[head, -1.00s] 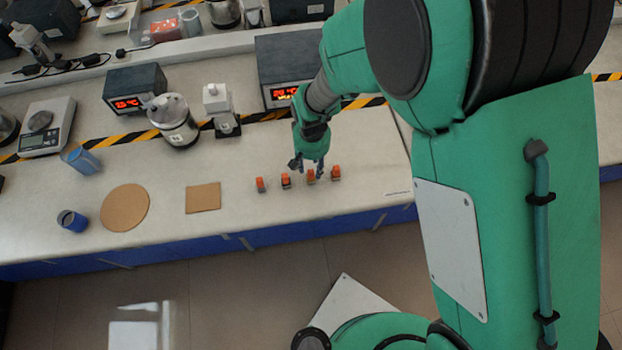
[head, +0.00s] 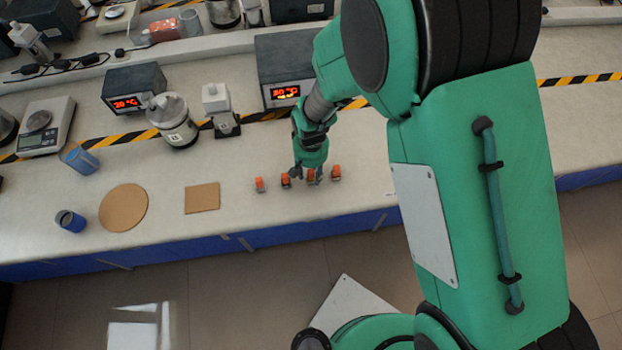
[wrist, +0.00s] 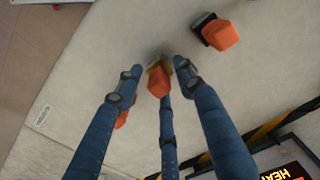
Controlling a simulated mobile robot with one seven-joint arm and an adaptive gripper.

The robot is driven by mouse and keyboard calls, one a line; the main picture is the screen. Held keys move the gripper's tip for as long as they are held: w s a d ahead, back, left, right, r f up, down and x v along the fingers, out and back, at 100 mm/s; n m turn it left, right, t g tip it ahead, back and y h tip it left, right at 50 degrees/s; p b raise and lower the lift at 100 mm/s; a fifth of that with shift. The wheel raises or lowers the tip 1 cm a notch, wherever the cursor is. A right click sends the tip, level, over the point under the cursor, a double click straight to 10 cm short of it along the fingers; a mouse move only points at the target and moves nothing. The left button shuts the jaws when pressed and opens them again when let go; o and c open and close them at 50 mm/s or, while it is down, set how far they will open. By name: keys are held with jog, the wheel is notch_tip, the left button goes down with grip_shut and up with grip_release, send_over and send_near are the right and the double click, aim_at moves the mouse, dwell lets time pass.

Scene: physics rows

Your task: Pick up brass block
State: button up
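The brass block (wrist: 159,79) has an orange top and a brass-coloured base. In the wrist view it sits between the tips of my gripper (wrist: 157,74), which has three blue fingers. The fingers are spread, with small gaps to the block, so my gripper looks open. In the head view, my gripper (head: 306,174) is low over the row, at the block (head: 311,175) third from the left, which the fingers partly hide.
A dark-based, orange-topped block (wrist: 218,33) stands close by. Another orange-topped block (wrist: 121,119) is partly behind a finger. The leftmost block (head: 259,185) stands farther off. A square brown pad (head: 202,198) lies to the left; heater boxes (head: 284,92) stand behind.

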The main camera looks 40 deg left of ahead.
aim_at(312, 173)
dwell(0.5)
grip_shut()
jog(key=shift+r, duration=0.15)
jog(key=shift+r, duration=0.5)
jog(key=shift+s+d+r+p, duration=0.15)
jog(key=shift+d+r+p, duration=0.05)
jog(key=shift+r, duration=0.4)
jog(key=shift+s+d+r+p, duration=0.15)
jog(key=shift+r, duration=0.45)
jog(key=s+d+r+p, duration=0.1)
jog(key=s+d, duration=0.8)
jog(key=d, duration=0.3)
jog(key=shift+r, duration=0.15)
